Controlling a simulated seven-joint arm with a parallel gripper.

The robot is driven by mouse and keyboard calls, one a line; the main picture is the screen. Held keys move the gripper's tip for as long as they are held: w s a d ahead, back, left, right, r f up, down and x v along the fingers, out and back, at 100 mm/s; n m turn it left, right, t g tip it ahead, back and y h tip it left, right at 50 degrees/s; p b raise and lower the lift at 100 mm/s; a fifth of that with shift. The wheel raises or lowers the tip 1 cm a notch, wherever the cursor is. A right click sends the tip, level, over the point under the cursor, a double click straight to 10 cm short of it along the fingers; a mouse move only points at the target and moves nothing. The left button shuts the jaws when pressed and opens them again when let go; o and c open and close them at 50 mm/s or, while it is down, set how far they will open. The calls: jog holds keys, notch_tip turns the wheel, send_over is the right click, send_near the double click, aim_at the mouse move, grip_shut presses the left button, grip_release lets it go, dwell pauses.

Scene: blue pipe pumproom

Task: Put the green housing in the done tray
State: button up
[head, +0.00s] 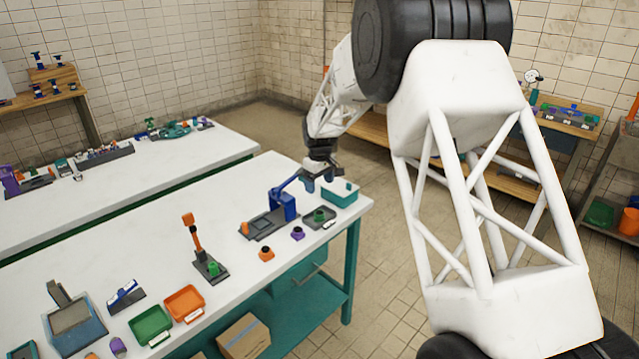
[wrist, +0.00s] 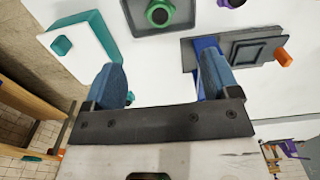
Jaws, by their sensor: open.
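A green housing with a dark round opening (head: 319,215) sits on a small dark grey tray (head: 306,220) near the table's right end. The housing (wrist: 158,12) also shows at the top of the wrist view, cut by the edge. My gripper (head: 319,181) is open and empty above the table, near the press and a teal box. In the wrist view its two blue fingers (wrist: 158,65) are apart, with bare white table between them and the housing beyond. No readable label shows which tray is the done tray.
The teal box with a white top (head: 340,194) stands right of my gripper. A blue press (head: 283,205) stands left. Purple (head: 298,233) and orange (head: 266,254) parts lie in front. Green (head: 150,326) and orange (head: 185,304) trays and an orange-handled fixture (head: 208,264) are further left.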

jog(key=shift+r, duration=0.1)
dwell(0.3)
jog(key=s+d+r+m, duration=0.1)
jog(key=s+d+r, duration=0.2)
jog(key=s+r, duration=0.4)
jog(key=s+d+r+m+t, duration=0.15)
jog(key=s+d+r, duration=0.3)
jog(key=s, duration=0.55)
jog(key=s+d+r+m, duration=0.2)
jog(key=s+d+r, duration=0.1)
jog(key=s+r, duration=0.45)
jog(key=s+d+m, duration=0.2)
jog(key=s+d, duration=0.1)
jog(key=s, duration=1.3)
jog(key=s+d+f+m+t, duration=0.1)
jog(key=s+d+m, duration=0.1)
jog(key=s, duration=1.5)
jog(key=shift+s+d+f+m, duration=0.25)
jog(key=shift+d+m, duration=0.1)
jog(key=shift+d, duration=0.25)
